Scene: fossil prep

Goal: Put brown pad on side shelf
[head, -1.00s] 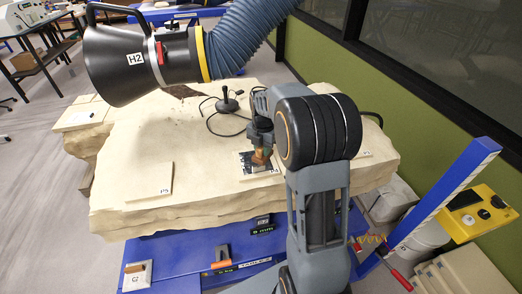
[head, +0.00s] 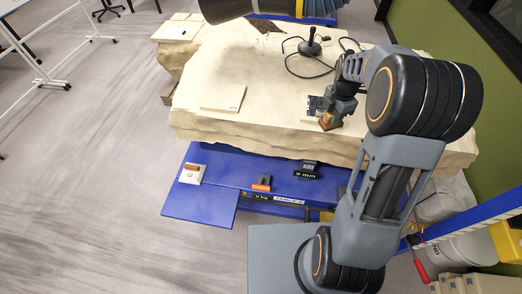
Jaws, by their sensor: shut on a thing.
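My gripper (head: 340,108) is shut on a small brown pad (head: 330,122). It holds the pad over the front edge of the pale rock slab, at the right. The fingertips are small and partly hidden in the head view. A dark plate (head: 315,103) lies on the slab just behind and left of the pad. The blue side shelf (head: 200,210) juts out at the lower left, below the slab. A white square with a brown block (head: 191,172) sits on its back part.
The slab (head: 255,125) carries a pale tile (head: 223,97) and a black stand (head: 311,43) with a cable. A black clip (head: 309,168) and an orange-and-black clip (head: 262,183) sit along the blue table's front. A black hood (head: 228,8) hangs at the top.

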